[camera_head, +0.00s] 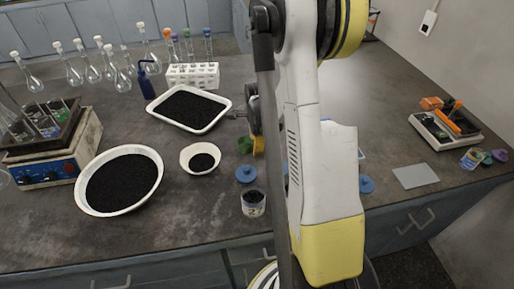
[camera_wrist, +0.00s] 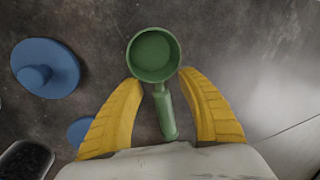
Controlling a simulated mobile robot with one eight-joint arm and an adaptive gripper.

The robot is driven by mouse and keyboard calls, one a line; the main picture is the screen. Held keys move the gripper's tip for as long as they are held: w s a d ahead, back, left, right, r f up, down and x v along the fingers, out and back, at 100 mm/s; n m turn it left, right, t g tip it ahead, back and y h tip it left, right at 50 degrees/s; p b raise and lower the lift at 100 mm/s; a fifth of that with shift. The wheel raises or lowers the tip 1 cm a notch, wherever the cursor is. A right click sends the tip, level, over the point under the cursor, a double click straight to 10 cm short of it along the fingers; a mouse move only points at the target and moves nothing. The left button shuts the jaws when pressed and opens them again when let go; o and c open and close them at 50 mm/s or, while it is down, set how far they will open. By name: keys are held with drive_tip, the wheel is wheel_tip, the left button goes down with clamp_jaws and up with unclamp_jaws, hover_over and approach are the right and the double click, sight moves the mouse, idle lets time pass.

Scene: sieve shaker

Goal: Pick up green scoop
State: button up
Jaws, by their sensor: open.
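A green scoop (camera_wrist: 154,56) lies on the dark bench top in the wrist view, its round cup beyond my fingertips and its handle pointing back toward my palm. My gripper (camera_wrist: 160,84) is open, with one yellow finger on each side of the scoop's handle. A gap shows between the handle and the right finger; the left fingertip is close to the cup's lower edge. In the head view the green scoop (camera_head: 245,145) shows only in part beside a yellow finger of mine; my arm hides the rest.
A blue lid (camera_wrist: 46,68) lies left of the scoop in the wrist view. In the head view, a small white bowl (camera_head: 187,157), a white tray (camera_head: 224,101) and a jar (camera_head: 253,209) stand near my gripper. A large bowl (camera_head: 83,204) is farther left.

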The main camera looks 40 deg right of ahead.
drive_tip(key=shift+r, duration=0.1)
clamp_jaws()
drive_tip(key=shift+r, duration=0.1)
drive_tip(key=shift+r+p, duration=0.4)
drive_tip(key=shift+r, duration=0.2)
wheel_tip(320, 180, up, 3)
drive_tip(key=shift+p, duration=0.8)
drive_tip(key=s+d+r+p, duration=0.3)
drive_tip(key=s+d+r, duration=0.3)
drive_tip(key=d, duration=0.3)
drive_tip(key=shift+s+r+p, duration=0.35)
drive_tip(key=shift+s+p, duration=0.05)
drive_tip(key=shift+s, duration=0.35)
drive_tip(key=shift+w, duration=0.1)
